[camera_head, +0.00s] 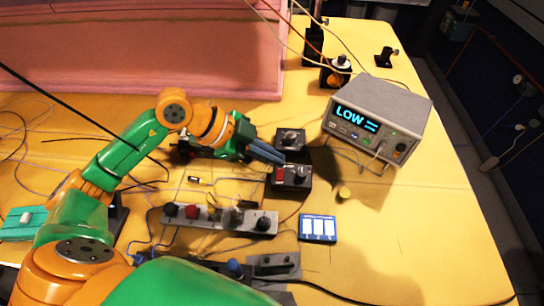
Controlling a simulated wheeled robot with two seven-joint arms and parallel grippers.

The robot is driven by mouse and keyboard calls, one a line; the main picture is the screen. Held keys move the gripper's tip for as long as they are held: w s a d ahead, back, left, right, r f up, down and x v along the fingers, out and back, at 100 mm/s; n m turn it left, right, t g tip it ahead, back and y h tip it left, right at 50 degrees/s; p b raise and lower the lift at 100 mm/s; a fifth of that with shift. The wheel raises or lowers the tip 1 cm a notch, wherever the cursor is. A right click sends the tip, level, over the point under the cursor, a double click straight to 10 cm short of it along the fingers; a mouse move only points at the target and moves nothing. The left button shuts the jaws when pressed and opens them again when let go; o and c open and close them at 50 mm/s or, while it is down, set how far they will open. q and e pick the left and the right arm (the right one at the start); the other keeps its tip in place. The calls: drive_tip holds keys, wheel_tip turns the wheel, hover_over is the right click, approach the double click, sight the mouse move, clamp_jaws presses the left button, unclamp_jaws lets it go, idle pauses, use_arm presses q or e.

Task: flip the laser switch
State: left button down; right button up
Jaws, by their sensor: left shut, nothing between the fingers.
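The switch unit is a dark box (297,178) on the yellow table, with a red part on its left and a dark knob or lever beside it. A second dark box (290,141) with a silver part stands just behind it. I cannot tell for sure which part is the laser switch. My left gripper (282,160) is shut and empty. Its tips are at the left side of the two boxes, near the gap between them; whether they touch is unclear. My right gripper is not in view.
A grey instrument (383,105) reading LOW stands to the right. A grey panel with knobs (220,218) and a blue-white card (317,228) lie in front. A pink foam wall (140,50) stands behind.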

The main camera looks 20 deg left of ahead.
sight(280, 175)
use_arm(q)
wheel_tip(280, 175, down, 4)
drive_tip(key=shift+w+a+r, duration=0.15)
drive_tip(key=shift+r, duration=0.1)
drive_tip(key=shift+w, duration=0.1)
drive_tip(key=shift+w+f, duration=0.1)
drive_tip(key=shift+f, duration=0.05)
